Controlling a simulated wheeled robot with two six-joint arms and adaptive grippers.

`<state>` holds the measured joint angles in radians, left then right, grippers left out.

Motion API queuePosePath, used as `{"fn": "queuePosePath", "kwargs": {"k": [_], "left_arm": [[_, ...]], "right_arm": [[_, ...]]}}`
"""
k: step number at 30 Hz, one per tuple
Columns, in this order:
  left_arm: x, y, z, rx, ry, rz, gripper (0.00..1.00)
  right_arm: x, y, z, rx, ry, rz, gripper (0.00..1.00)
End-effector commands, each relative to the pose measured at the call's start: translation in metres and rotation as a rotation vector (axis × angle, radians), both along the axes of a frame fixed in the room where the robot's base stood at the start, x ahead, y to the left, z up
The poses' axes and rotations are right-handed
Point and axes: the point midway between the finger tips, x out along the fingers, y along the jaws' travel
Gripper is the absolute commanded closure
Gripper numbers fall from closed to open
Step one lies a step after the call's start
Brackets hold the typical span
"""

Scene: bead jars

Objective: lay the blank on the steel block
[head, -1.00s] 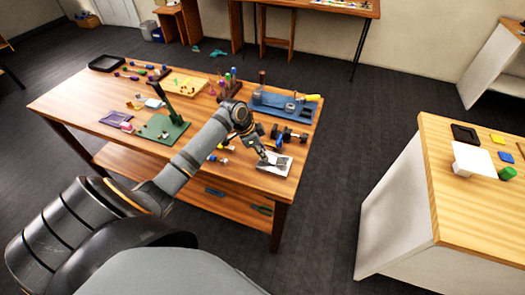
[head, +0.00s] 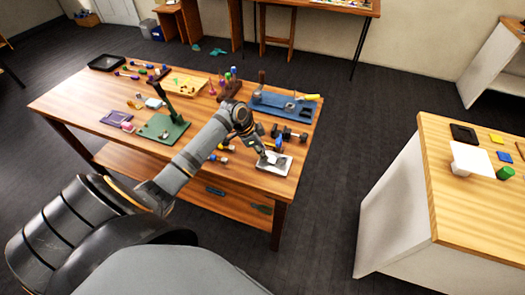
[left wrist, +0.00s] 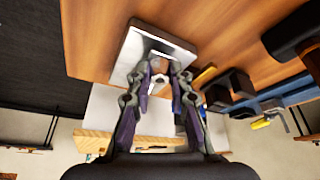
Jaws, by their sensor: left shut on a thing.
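The steel block (head: 283,168) is a flat pale grey piece near the right front corner of the wooden bench. In the left wrist view the steel block (left wrist: 132,48) lies at the upper middle, just beyond my fingertips. My left gripper (head: 266,156) is over the block, pointing down, and it also shows in the left wrist view (left wrist: 161,70). It is shut on a small brownish piece, seemingly the blank (left wrist: 160,64), mostly hidden between the fingers. I cannot tell whether the blank touches the block. My right gripper is not in view.
Dark dumbbell-like pieces (head: 290,134) stand just behind the block, and a blue tray (head: 270,105) lies farther back. A green stand (head: 165,127) is to the left. A separate light wood table (head: 450,215) stands at the right across a floor gap.

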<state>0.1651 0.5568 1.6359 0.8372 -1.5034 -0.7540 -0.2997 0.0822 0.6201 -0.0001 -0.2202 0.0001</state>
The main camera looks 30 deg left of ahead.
Motion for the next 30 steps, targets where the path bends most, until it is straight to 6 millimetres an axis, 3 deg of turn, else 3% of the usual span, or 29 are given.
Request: {"fn": "queuePosePath", "kwargs": {"k": [30], "left_arm": [[0.0,0.0004,-0.0024,0.0,0.0,0.0,1.0]], "right_arm": [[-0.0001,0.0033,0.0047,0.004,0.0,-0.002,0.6]]}}
